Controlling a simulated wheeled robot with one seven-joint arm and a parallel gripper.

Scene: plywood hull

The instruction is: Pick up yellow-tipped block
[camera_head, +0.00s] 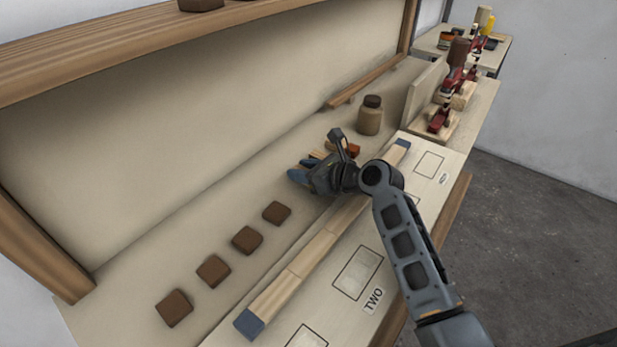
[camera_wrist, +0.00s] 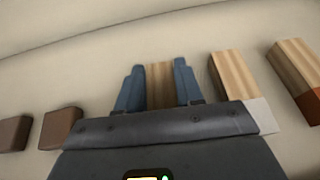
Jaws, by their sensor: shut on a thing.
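My gripper (camera_wrist: 160,76) is shut on a plain wooden block (camera_wrist: 160,88), which sits between its two blue fingers in the wrist view. The near end of this block is hidden behind my gripper body, so no yellow tip shows. In the head view my gripper (camera_head: 299,176) is low over the bench, and I cannot tell whether the block is lifted. To its right in the wrist view are a white-tipped block (camera_wrist: 231,78) and an orange-brown-tipped block (camera_wrist: 293,62), both apart from the fingers.
Several dark brown blocks (camera_head: 247,239) lie in a row on the bench. A long wooden strip with blue ends (camera_head: 290,278) runs along the front. A brown-lidded jar (camera_head: 370,118) stands behind my gripper, and red clamps (camera_head: 440,119) stand at the far right.

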